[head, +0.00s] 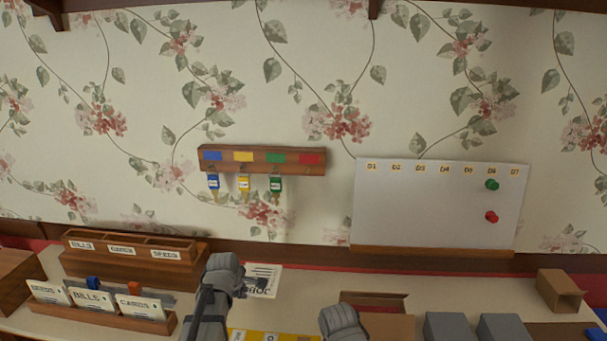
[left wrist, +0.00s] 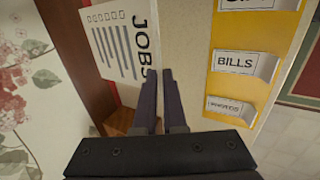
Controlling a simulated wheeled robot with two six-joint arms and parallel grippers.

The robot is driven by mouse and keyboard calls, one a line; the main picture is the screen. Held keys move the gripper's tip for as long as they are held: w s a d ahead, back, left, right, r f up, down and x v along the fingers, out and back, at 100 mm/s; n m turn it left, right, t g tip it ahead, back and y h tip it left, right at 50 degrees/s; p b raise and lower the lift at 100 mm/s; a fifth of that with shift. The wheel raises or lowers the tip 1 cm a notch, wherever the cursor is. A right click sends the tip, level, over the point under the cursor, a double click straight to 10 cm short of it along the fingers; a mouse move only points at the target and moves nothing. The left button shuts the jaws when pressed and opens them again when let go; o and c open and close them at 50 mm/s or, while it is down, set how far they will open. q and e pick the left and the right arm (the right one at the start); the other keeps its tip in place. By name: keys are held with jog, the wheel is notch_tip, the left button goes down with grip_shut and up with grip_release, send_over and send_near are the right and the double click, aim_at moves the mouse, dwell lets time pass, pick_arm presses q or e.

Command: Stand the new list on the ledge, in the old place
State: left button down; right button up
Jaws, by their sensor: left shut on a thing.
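A white sheet headed JOBS, the list (head: 262,280), is at my left gripper (head: 240,285), above the table. In the left wrist view the list (left wrist: 112,38) shows its printed lines beyond the two dark fingers (left wrist: 152,75). The left gripper is shut on the list; the exact grip on its edge is hard to see. A thin wooden ledge (head: 430,250) runs under the white board, with no sheet visible on it. My right gripper (head: 342,322) is low in the head view; its fingers are hidden.
The board (head: 420,205) carries a green and a red pin. A key rack (head: 262,160) hangs left of it. A wooden sorter (head: 130,247) and card rack (head: 100,310) stand left. A yellow labelled panel (left wrist: 234,90) is beside the list. Boxes (head: 560,290) stand right.

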dwell(0.3)
pick_arm(q)
notch_tip(320, 180, down, 10)
jog(key=b, duration=0.9)
jog(key=shift+b, duration=0.4)
jog(key=shift+r, duration=0.15)
jog(key=c, duration=1)
grip_release()
